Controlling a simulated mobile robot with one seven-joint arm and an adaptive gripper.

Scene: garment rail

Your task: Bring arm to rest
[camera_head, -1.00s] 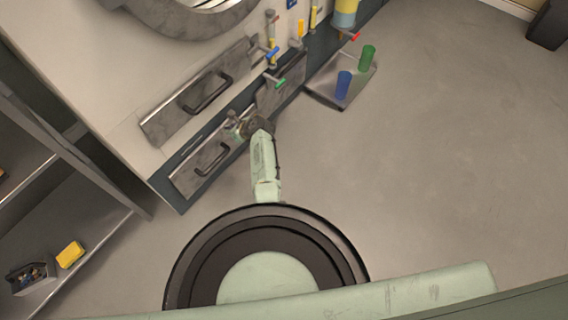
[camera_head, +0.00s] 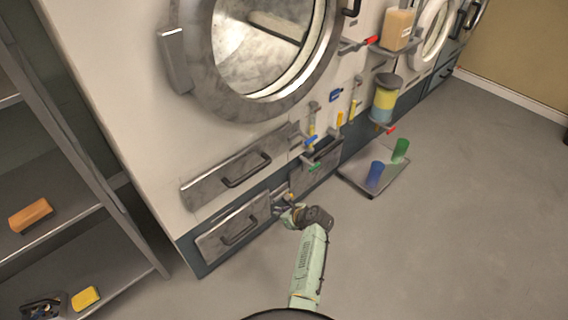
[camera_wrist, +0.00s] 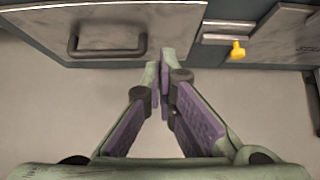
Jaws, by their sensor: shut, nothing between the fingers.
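My arm reaches forward from the bottom of the head view, and my gripper (camera_head: 287,203) is low in front of the machine's lower drawer panels. In the wrist view my gripper (camera_wrist: 163,72) has its purple-padded fingers meeting at the tips, shut and empty. Beyond the fingertips in that view is a grey drawer front (camera_wrist: 110,32) with a dark handle. The fingertips appear apart from it, with floor showing around them. In the head view the tips are small and partly hidden by the wrist.
A large machine with a round door (camera_head: 262,45) stands ahead. A metal shelf (camera_head: 50,190) at left holds an orange block (camera_head: 31,215) and a yellow sponge (camera_head: 86,298). A floor tray (camera_head: 360,186) holds a blue cup (camera_head: 375,173) and a green cup (camera_head: 400,150). Floor at right is clear.

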